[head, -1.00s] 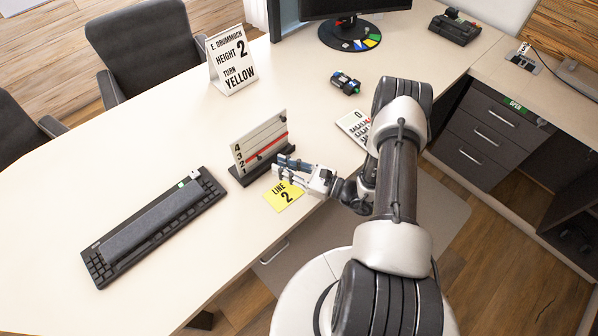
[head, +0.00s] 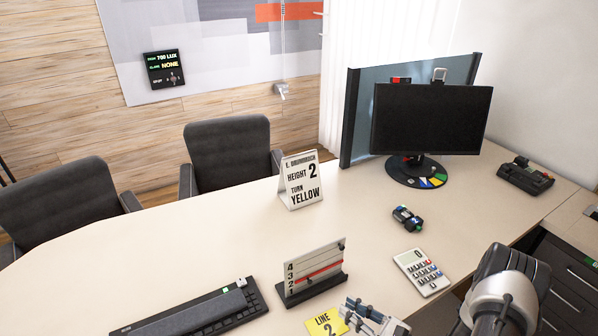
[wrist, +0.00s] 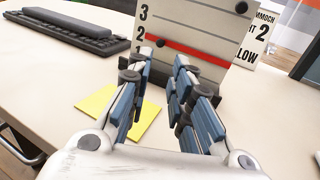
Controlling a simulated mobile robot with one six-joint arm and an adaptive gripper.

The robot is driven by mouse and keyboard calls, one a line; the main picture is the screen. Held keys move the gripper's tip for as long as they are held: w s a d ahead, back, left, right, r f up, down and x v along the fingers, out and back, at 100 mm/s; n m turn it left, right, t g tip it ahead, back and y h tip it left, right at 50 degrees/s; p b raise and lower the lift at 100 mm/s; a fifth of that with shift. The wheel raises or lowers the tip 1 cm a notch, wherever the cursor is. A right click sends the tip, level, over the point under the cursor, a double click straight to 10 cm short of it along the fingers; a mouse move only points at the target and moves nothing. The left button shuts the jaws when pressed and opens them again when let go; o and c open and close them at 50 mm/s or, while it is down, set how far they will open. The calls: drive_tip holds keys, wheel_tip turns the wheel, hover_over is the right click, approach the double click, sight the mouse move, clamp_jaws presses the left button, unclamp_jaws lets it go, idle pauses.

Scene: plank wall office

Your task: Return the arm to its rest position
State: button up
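My gripper (head: 358,312) is at the bottom edge of the head view, over the desk by the yellow LINE 2 card (head: 325,323). In the wrist view my gripper (wrist: 160,72) shows two blue-and-grey fingers spread apart with nothing between them. Beyond them stands the small upright board (head: 313,268) with numbered lines, a red bar and a dark base. The board also shows in the wrist view (wrist: 205,22), and the fingertips overlap its lower part. I cannot tell the exact gap. The lower part of my arm is cut off by the head view.
A keyboard (head: 195,314) lies left of the board. A calculator (head: 421,272), a small dark device (head: 407,217) and a monitor (head: 432,118) are to the right and behind. A sign (head: 301,181) stands behind the board. The desk (head: 190,240) is clear at the left.

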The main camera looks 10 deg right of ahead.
drive_tip(key=shift+w+a+r+n, duration=0.1)
drive_tip(key=shift+r+n, duration=0.2)
drive_tip(key=shift+r, duration=0.05)
drive_tip(key=s+a+r+n+g, duration=0.4)
drive_tip(key=a+r+n+g, duration=0.3)
drive_tip(key=r, duration=0.3)
drive_tip(key=s+a+r+n+g, duration=0.3)
drive_tip(key=a+r+n+g, duration=0.2)
drive_tip(key=r+n+g, duration=0.35)
drive_tip(key=s+d+r+n+t+h, duration=0.3)
drive_tip(key=s+r+n+t+h, duration=0.3)
drive_tip(key=s+r+n+h, duration=0.5)
wheel_tip(320, 180, up, 3)
drive_tip(key=shift+s+d+f+n+h, duration=0.1)
drive_tip(key=shift+s+d+n+h, duration=0.2)
drive_tip(key=shift+s+d+n, duration=0.15)
